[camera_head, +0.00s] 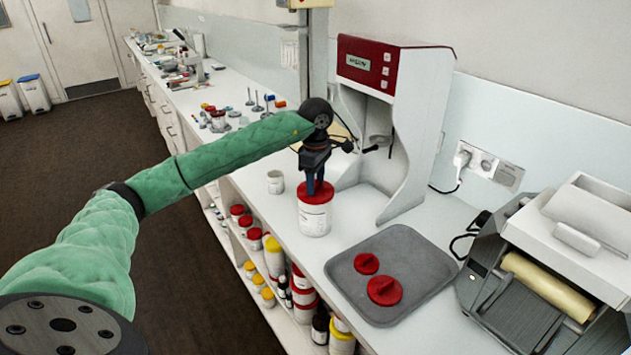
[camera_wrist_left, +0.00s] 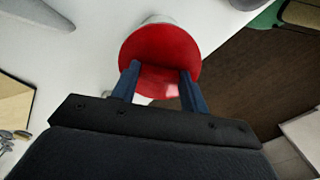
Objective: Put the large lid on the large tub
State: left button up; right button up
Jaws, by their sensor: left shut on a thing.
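The white tub (camera_head: 314,219) stands upright on the bench in front of the red and white machine. A red lid (camera_head: 325,194), wider than those on the tray, is at its mouth, level or nearly so. I cannot tell whether it is pressed fully down. My left gripper (camera_head: 314,190) points down and is shut on this lid, at its raised middle. In the left wrist view the lid (camera_wrist_left: 158,50) fills the space around the fingers (camera_wrist_left: 156,85), and a bit of the white tub shows beyond its edge. My right gripper is not in view.
A grey tray (camera_head: 420,290) holds a smaller red lid (camera_head: 366,263) and a medium one (camera_head: 384,290). A small white cup (camera_head: 275,182) stands left of the tub. The white machine (camera_head: 415,130) rises close behind. A roller device (camera_head: 560,260) is at right.

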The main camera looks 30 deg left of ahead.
pick_arm(q)
jog(key=shift+b, duration=0.35)
dwell(0.6)
jog(key=shift+f+b, duration=0.55)
jog(key=shift+b, duration=0.65)
dwell(1.7)
dwell(0.3)
jog(key=o, duration=1.5)
jog(key=shift+r, duration=0.1)
jog(key=shift+r+p, duration=0.65)
jog(key=shift+r, duration=1.5)
jog(key=shift+c, duration=0.3)
grip_shut()
